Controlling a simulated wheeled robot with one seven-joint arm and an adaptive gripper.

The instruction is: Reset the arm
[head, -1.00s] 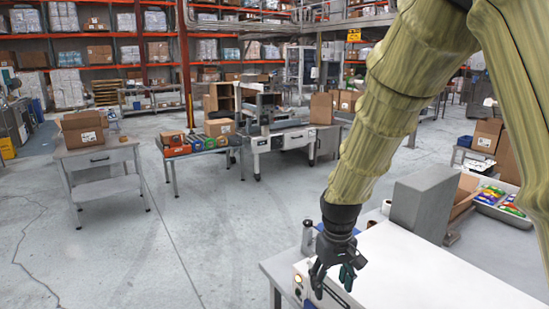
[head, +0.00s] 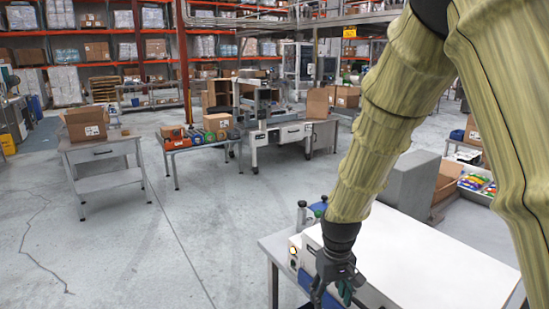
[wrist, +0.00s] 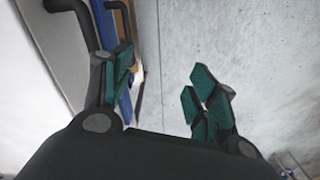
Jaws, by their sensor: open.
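My gripper (head: 332,292) hangs from my arm at the lower middle of the head view, pointing down at the front edge of a white-topped bench machine (head: 415,262). In the wrist view my gripper (wrist: 160,95) is open, with its green-padded fingers apart and nothing between them. Grey floor (wrist: 260,60) shows beyond the right finger. A pale surface and a blue strip show beside the left finger. Its fingertips are partly cut off by the bottom of the head view.
A grey box-shaped housing (head: 408,187) stands behind the white top. A tray of colourful packets (head: 476,183) is at the right. A grey table (head: 105,150) with a cardboard box (head: 85,124) stands at the left. Open floor (head: 170,240) lies left of the bench.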

